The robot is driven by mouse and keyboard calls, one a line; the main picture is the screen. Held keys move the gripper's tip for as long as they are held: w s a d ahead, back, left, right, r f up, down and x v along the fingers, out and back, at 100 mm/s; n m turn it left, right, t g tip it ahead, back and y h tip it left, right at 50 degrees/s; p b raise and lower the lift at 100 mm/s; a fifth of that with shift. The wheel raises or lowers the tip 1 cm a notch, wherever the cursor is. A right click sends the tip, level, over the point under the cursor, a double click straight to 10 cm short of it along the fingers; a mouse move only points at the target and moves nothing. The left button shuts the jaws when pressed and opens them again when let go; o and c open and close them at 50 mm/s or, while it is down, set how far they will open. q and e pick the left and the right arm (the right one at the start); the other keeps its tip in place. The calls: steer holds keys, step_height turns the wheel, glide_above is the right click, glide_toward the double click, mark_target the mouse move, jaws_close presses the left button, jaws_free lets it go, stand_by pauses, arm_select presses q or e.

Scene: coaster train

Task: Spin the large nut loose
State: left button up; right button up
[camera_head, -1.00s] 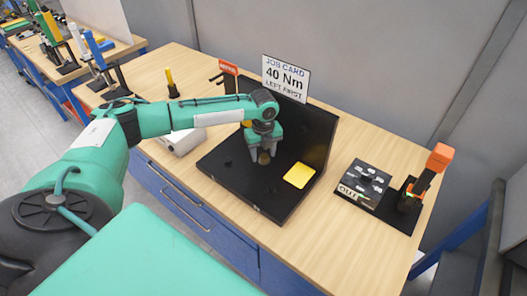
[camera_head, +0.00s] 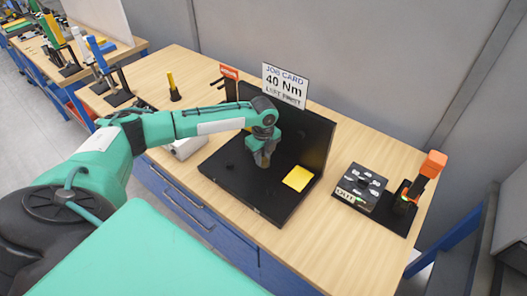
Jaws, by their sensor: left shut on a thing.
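My left gripper (camera_head: 263,160) points down over the black fixture board (camera_head: 235,180) on the bench. Its fingers are shut, seen nearly edge-on, around the spot where the large nut sits. The nut is hidden by the fingers, so its thread and seat cannot be seen. A dark small spot lies on the board left of the gripper. The job card (camera_head: 285,85) behind the board reads 40 Nm, left first. My right gripper is not in view.
A yellow pad (camera_head: 298,178) lies on the board right of the gripper. The board's black back panel (camera_head: 305,135) stands close behind. A dark labelled box (camera_head: 361,185) and an orange-topped tool (camera_head: 432,164) stand at the right. Bare wood (camera_head: 330,225) lies in front.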

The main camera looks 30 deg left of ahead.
arm_select(q)
steer(key=n+p, duration=0.4)
steer(key=n, duration=0.1)
steer(key=shift+s+r+n+p, duration=0.2)
steer(key=shift+n+p, duration=0.1)
steer(key=shift+p, duration=0.1)
steer(key=n+p, duration=0.5)
steer(key=n, duration=0.1)
steer(key=shift+s, duration=0.15)
steer(key=n+p, duration=0.1)
steer(key=n, duration=0.3)
steer(key=shift+d+f+p, duration=0.15)
steer(key=shift+p, duration=0.2)
steer(key=shift+s+n, duration=0.1)
steer(key=shift+n, duration=0.7)
steer(key=shift+d+f+n, duration=0.1)
steer(key=shift+n, duration=1.6)
steer(key=o, duration=1)
